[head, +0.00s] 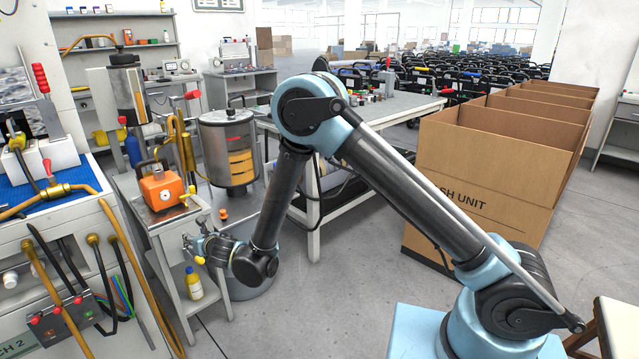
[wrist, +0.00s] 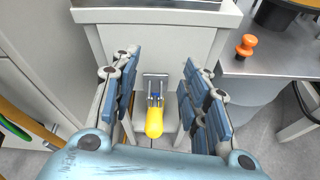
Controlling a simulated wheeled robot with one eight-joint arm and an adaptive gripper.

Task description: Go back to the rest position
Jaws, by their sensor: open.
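My arm (head: 390,190) reaches from its blue base at the lower right toward the cart at the left. My gripper (head: 197,246) is in front of the cart's side. In the wrist view my gripper (wrist: 160,78) is open, with blue-padded fingers apart on both sides. A yellow-handled lever (wrist: 154,120) on a metal bracket sits between the fingers, with gaps on both sides and no visible contact. The bracket is on a pale upright panel (wrist: 158,55).
The cart (head: 157,225) carries an orange unit (head: 162,188). A grey tank (head: 229,148) stands behind my gripper, and an orange knob (wrist: 246,44) shows right of it. Large cardboard boxes (head: 490,175) stand right; floor between is clear.

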